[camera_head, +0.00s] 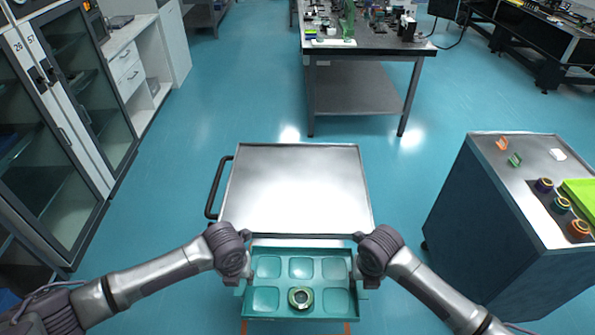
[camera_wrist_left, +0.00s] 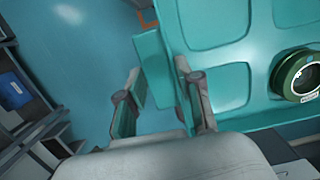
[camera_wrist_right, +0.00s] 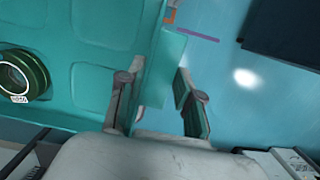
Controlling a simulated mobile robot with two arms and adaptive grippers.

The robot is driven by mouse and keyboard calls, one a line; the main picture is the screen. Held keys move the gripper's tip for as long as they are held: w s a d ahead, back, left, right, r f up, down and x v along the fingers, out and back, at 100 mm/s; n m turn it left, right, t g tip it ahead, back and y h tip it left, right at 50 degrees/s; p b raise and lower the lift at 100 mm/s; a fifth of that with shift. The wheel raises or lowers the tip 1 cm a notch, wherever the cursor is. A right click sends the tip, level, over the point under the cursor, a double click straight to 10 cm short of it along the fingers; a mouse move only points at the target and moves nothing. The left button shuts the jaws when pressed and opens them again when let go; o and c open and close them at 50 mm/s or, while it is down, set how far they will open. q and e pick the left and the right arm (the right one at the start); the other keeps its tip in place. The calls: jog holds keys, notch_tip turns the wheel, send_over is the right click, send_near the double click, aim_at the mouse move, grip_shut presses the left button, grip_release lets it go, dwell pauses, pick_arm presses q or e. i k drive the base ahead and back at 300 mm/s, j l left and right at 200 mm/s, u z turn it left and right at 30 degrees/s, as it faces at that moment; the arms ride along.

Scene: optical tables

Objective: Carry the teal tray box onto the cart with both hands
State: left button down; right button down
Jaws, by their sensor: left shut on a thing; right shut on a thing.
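The teal tray box (camera_head: 300,266) has several shallow square compartments and is held level between my two grippers, in front of the cart. A dark green ring-shaped part (camera_head: 300,297) sits in its near middle compartment; it also shows in the left wrist view (camera_wrist_left: 297,75) and the right wrist view (camera_wrist_right: 22,76). My left gripper (camera_head: 243,277) is shut on the tray's left side tab, and my right gripper (camera_head: 359,275) is shut on its right side tab. The cart (camera_head: 297,190) has a bare silver top and a dark handle at its left; its near edge lies just beyond the tray.
A blue-sided cabinet (camera_head: 475,220) with small coloured parts and a green tray (camera_head: 580,190) on top stands at the right. Glass-door cabinets (camera_head: 75,90) line the left. A workbench (camera_head: 365,45) stands beyond the cart, with open floor between.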

aim_at(302, 190)
jog(key=i, duration=1.25)
